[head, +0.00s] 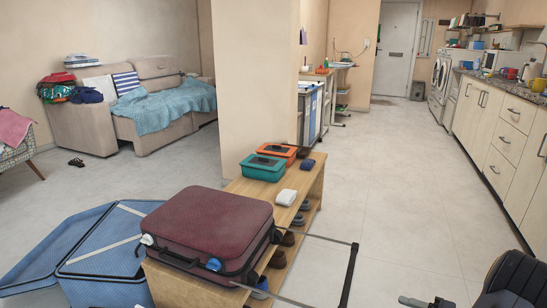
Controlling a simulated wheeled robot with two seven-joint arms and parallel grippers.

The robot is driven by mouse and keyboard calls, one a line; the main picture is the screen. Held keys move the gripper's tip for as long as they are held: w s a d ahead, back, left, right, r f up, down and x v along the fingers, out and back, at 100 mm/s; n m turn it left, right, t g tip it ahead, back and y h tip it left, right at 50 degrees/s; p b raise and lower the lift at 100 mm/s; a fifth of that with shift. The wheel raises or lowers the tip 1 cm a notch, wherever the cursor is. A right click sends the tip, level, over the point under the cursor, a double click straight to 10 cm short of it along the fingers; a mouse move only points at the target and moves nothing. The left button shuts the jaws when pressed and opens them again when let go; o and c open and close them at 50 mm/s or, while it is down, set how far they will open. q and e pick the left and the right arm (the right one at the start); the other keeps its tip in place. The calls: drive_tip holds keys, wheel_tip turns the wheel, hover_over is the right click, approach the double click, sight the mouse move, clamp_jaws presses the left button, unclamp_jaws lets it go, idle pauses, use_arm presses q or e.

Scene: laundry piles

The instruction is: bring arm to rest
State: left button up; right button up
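What my grippers hold, if anything, cannot be seen.
A maroon suitcase (208,228) lies on a low wooden bench (250,195), its handle reaching right. Teal (263,167) and orange (278,152) boxes sit behind it. An open blue case (105,250) is at left. The central floor is clear.

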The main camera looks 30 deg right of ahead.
drive_tip(key=w+a+r+n+g+y, duration=0.1)
drive_tip(key=w+a+r+n+g, duration=0.2)
drive_tip(key=a, duration=0.4)
drive_tip(key=w+a+r+n+g+y, duration=0.1)
drive_tip(key=w+a+r+g+y, duration=0.1)
drive_tip(key=a+r, duration=0.35)
drive_tip(key=w+a+r+n+g+y, duration=0.1)
drive_tip(key=w+a+r+n+g, duration=0.15)
drive_tip(key=a, duration=0.55)
drive_tip(key=s+a+r+n+g+h, duration=0.1)
drive_tip(key=s+a+r+n+h, duration=0.15)
drive_tip(key=s+a, duration=0.4)
drive_tip(key=s+a+r+n+g+h, duration=0.1)
drive_tip(key=s+a+n+h, duration=0.25)
drive_tip(key=a, duration=0.65)
wheel_tip(320, 180, up, 32)
drive_tip(key=p, duration=3.3)
drive_tip(key=shift+s+d+r+m, duration=0.2)
drive_tip(key=shift+s+r+m, duration=0.05)
drive_tip(key=shift+s+m, duration=0.1)
drive_tip(key=shift+t, duration=0.25)
drive_tip(key=shift+c, duration=0.5)
